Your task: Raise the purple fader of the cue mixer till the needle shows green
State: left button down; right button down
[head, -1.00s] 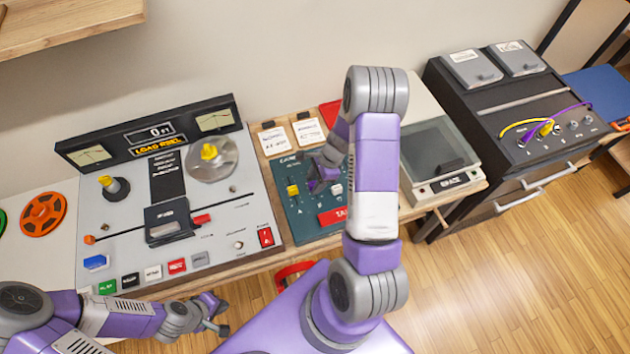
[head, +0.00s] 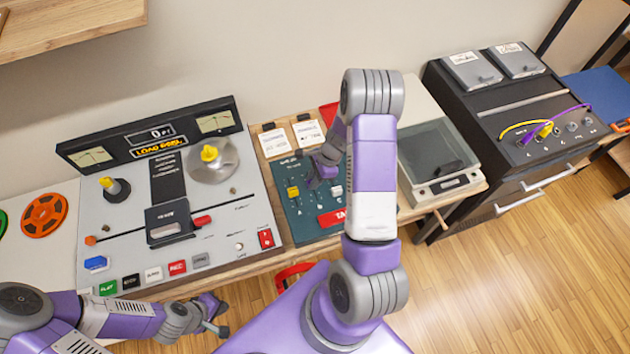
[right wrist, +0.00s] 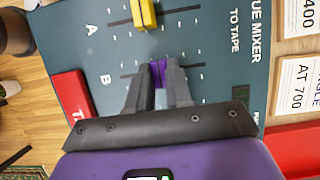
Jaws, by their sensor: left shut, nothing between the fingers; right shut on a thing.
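The cue mixer (head: 297,224) is a dark teal panel right of the tape deck. My right gripper (right wrist: 158,80) is shut on the purple fader (right wrist: 158,72), which sits around the middle of slot B in the right wrist view. The yellow fader (right wrist: 143,14) stands in slot A beside it. In the head view my right gripper (head: 318,175) is over the panel and its wrist hides part of it. I see no mixer needle in either view. My left gripper (head: 222,322) is shut and empty, low at the front edge of the tape deck.
The tape deck (head: 228,245) has two needle meters (head: 90,157) at its back. A red block (right wrist: 70,95) borders the mixer's label end. Paper cards (head: 276,141) lie behind the mixer. A clear-lidded box (head: 437,150) stands to the right, then a black cabinet with cables.

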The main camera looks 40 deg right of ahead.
jog(key=c, duration=1)
grip_release()
jog(key=shift+c, duration=0.2)
jog(key=shift+r, duration=0.1)
jog(key=p+v, duration=0.1)
jog(key=v, duration=0.6)
jog(key=shift+r, duration=0.2)
